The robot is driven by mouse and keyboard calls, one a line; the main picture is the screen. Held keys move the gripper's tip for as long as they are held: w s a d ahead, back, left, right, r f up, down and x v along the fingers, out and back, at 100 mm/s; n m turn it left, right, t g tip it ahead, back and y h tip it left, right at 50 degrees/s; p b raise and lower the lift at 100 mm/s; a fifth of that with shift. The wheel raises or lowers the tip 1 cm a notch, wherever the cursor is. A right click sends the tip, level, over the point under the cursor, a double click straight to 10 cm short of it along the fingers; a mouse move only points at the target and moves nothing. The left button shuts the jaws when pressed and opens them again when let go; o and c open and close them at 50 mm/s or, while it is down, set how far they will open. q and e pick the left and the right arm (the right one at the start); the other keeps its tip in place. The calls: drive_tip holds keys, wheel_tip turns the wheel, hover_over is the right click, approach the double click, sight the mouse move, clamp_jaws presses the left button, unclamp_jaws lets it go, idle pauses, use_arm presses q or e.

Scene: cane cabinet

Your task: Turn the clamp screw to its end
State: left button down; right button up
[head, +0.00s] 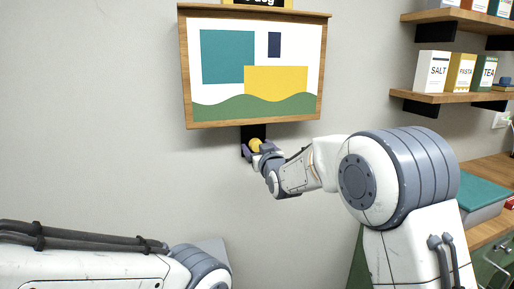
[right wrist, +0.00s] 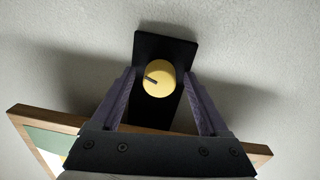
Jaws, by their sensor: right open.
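The clamp screw (head: 256,145) is a round yellow knob on a black plate (head: 253,132) below the framed picture. In the right wrist view the yellow knob (right wrist: 159,78) has a dark slanted mark, and the black plate (right wrist: 166,47) lies flat on the wall behind it. My right gripper (head: 256,150) is open, with its purple fingers on either side of the knob. In the right wrist view, gaps show between the knob and both fingers of the gripper (right wrist: 160,84). My left arm shows at the lower left, but its gripper is out of view.
A wood-framed picture (head: 215,106) hangs just above the knob. At the right are wooden shelves (head: 462,97) with several boxes, and a wooden counter (head: 484,165) with a teal-topped box (head: 487,185). The wall below and left of the knob is clear.

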clamp_jaws()
drive_tip(key=shift+m, duration=0.3)
drive_tip(key=m+b, duration=0.2)
drive_tip(key=m, duration=0.1)
drive_tip(key=shift+f, duration=0.1)
drive_tip(key=m+b, duration=0.2)
drive_tip(key=m, duration=1.1)
drive_tip(key=shift+m+g, duration=0.3)
drive_tip(key=shift+m, duration=0.1)
